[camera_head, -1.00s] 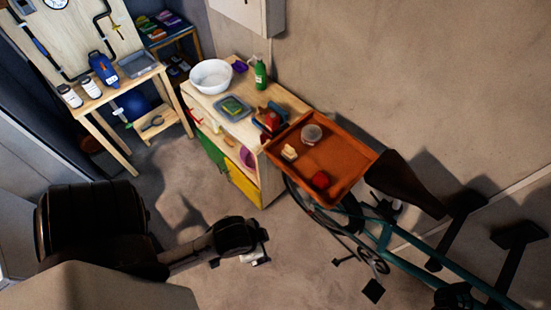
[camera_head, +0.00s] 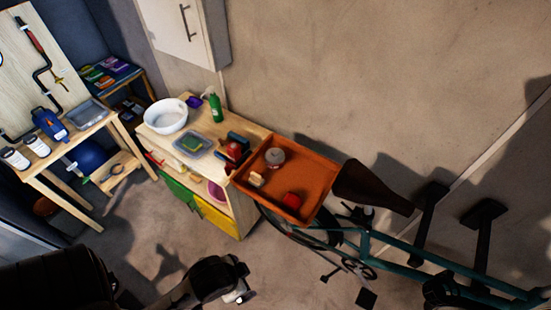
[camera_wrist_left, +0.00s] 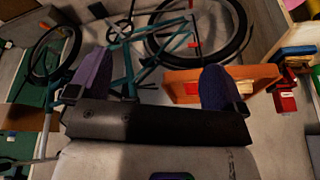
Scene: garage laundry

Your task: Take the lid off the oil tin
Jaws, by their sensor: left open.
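I cannot tell for sure which thing is the oil tin. A small round tin with a pale top (camera_head: 275,157) sits in the back part of the orange tray (camera_head: 318,172). A blue can (camera_head: 49,125) stands on the workbench at the left. My left gripper (camera_head: 238,284) is low in the head view, in front of the cabinet and apart from the tray. In the left wrist view the left gripper (camera_wrist_left: 157,82) is open, its two fingers wide apart with nothing between them. My right gripper is not in view.
The tray also holds a cream block (camera_head: 257,179) and a red item (camera_head: 291,200). A cabinet top beside it carries a white bowl (camera_head: 165,115), a green bottle (camera_head: 215,107) and a shallow container (camera_head: 193,145). A teal bicycle (camera_head: 400,268) stands at the right.

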